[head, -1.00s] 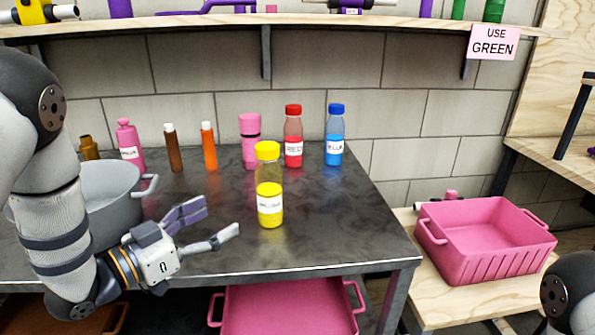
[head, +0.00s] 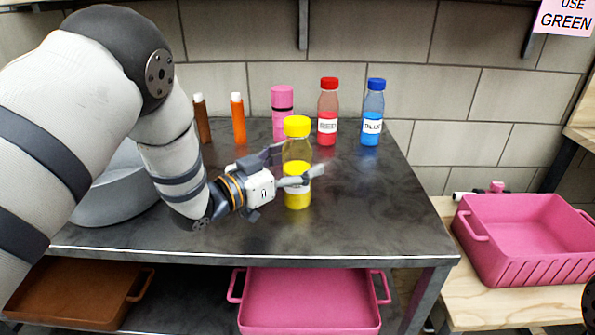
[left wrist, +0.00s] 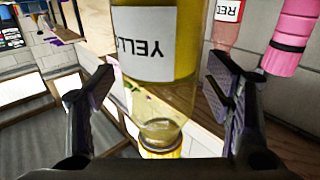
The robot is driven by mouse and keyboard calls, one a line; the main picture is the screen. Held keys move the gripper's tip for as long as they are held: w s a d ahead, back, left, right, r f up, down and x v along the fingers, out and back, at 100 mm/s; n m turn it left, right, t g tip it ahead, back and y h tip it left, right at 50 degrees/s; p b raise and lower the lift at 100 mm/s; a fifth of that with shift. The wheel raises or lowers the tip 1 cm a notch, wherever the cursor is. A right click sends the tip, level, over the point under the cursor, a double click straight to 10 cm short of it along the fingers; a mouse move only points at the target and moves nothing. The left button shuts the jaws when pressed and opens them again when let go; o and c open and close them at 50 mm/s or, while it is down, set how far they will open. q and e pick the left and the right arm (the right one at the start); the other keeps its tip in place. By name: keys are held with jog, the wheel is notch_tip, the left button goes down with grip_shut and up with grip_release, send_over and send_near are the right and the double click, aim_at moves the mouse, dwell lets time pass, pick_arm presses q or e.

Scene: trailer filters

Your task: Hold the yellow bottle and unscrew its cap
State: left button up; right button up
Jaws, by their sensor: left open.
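The yellow bottle (head: 297,190), clear with yellow liquid and a yellow cap (head: 297,126), stands upright on the dark table (head: 390,225). My left gripper (head: 300,166) is open, its fingers on either side of the bottle at the height of its label and upper body. In the left wrist view the bottle (left wrist: 165,90) appears upside down between the two spread fingers (left wrist: 160,95), with a gap on each side and the cap (left wrist: 160,150) at the bottom. One finger partly covers the label in the head view.
A red bottle (head: 328,112), a blue bottle (head: 372,112), a pink container (head: 283,112), and orange (head: 238,120) and brown (head: 202,122) tubes stand behind. A grey pot (head: 115,190) is at left. Pink bins (head: 310,300) are below and at right (head: 520,240). The table's front right is clear.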

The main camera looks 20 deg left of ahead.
aim_at(287, 148)
pick_arm(q)
jog(key=shift+r, duration=0.1)
jog(key=c, duration=1.5)
notch_tip(287, 148, up, 4)
jog(key=shift+f+p, duration=0.15)
jog(key=shift+p, duration=0.2)
jog(key=shift+c, duration=0.2)
jog(key=s+d+r+p, duration=0.2)
jog(key=s+d+r, duration=0.2)
jog(key=s+r, duration=0.5)
jog(key=s, duration=0.4)
jog(key=shift+s+r+p, duration=0.15)
jog(key=shift+s+p, duration=0.1)
jog(key=shift+p, duration=0.15)
pick_arm(e)
jog(key=w+r+t, duration=0.2)
jog(key=w+r, duration=0.2)
jog(key=shift+w+r, duration=0.25)
jog(key=shift+w, duration=0.05)
